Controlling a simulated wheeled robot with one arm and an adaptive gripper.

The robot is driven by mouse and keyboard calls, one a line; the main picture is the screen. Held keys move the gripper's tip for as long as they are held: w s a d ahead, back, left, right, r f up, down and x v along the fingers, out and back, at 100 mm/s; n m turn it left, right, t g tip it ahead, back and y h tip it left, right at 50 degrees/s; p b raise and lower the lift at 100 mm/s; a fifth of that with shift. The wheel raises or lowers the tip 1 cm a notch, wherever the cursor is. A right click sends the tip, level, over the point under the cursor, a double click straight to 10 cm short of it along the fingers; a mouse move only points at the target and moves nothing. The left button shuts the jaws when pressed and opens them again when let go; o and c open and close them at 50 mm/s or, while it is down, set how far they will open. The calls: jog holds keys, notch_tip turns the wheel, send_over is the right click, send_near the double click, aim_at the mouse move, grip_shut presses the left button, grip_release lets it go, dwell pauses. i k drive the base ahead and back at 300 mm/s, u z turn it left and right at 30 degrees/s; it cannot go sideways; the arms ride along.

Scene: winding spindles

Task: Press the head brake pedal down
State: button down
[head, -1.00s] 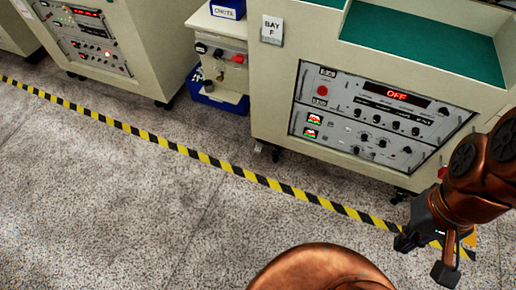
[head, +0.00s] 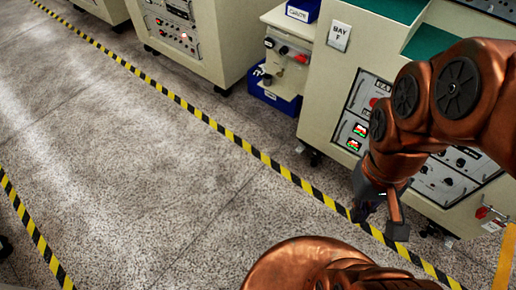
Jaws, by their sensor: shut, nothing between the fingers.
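I cannot make out a head brake pedal in this view; my arm hides part of the machine marked BAY F. My gripper (head: 379,220) is shut and empty. It points down in front of the lower edge of that machine (head: 325,88), over the floor by the striped tape. A small red-tipped part (head: 482,212) sticks out low on the machine at the right; I cannot tell what it is.
Yellow-black tape (head: 236,140) runs along the floor before the machines. A small cart (head: 287,62) with blue bins stands left of BAY F, and another cabinet (head: 207,45) is beyond it. An orange strip (head: 505,262) lies at the right. Open speckled floor (head: 130,150) is at left.

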aim_at(299, 150)
jog(key=u, duration=1.25)
jog(key=i, duration=3.85)
jog(key=z, duration=3.5)
